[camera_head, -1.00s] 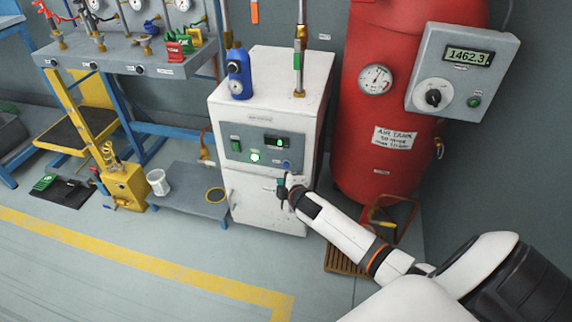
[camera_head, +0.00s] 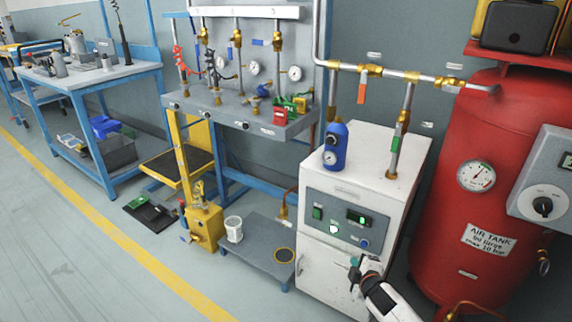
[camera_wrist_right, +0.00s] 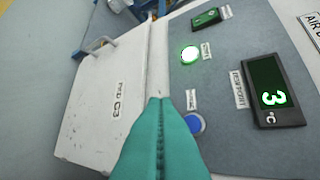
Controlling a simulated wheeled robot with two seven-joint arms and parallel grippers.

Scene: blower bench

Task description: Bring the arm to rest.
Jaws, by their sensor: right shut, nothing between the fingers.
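Only the end of my right arm is in the head view. My left gripper is not in view.
A red air tank (camera_head: 490,215) stands right of the cabinet. A blue canister (camera_head: 334,146) stands on the cabinet's top, below pipework. A low grey platform (camera_head: 255,249) with a white cup (camera_head: 234,229) and a yellow stand (camera_head: 204,227) are to the left. The floor in front is open.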

